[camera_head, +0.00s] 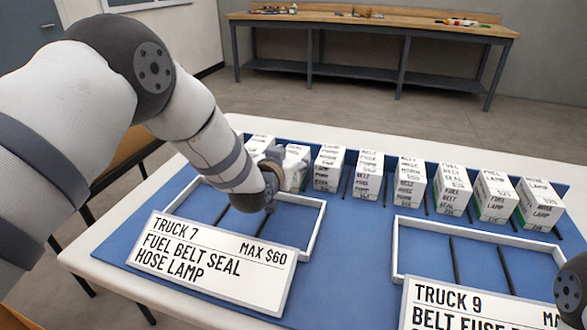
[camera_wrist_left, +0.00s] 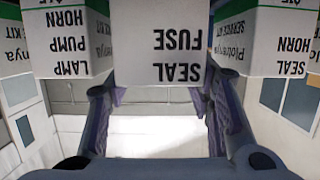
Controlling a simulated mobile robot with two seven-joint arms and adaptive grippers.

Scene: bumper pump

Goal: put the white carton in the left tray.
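Several white lettered cartons stand in a row along the back of the blue mat. My left gripper (camera_head: 279,166) reaches to one carton (camera_head: 297,155) near the row's left end and partly hides it. In the left wrist view, this carton (camera_wrist_left: 160,45) reads "SEAL FUSE". The left gripper (camera_wrist_left: 160,95) appears open, its fingers spread towards the carton's two sides; contact is not clear. The left tray (camera_head: 318,232) is a white frame behind the "TRUCK 7" sign (camera_head: 213,258), with no carton visible in it; my arm hides part of it. My right gripper does not show.
Neighbouring cartons (camera_head: 328,168) stand close on both sides, with dark dividers between. A right tray (camera_head: 396,250) lies behind a "TRUCK 9" sign (camera_head: 470,308). Bare blue mat (camera_head: 350,235) lies between the trays. A wooden workbench (camera_head: 370,22) stands at the far wall.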

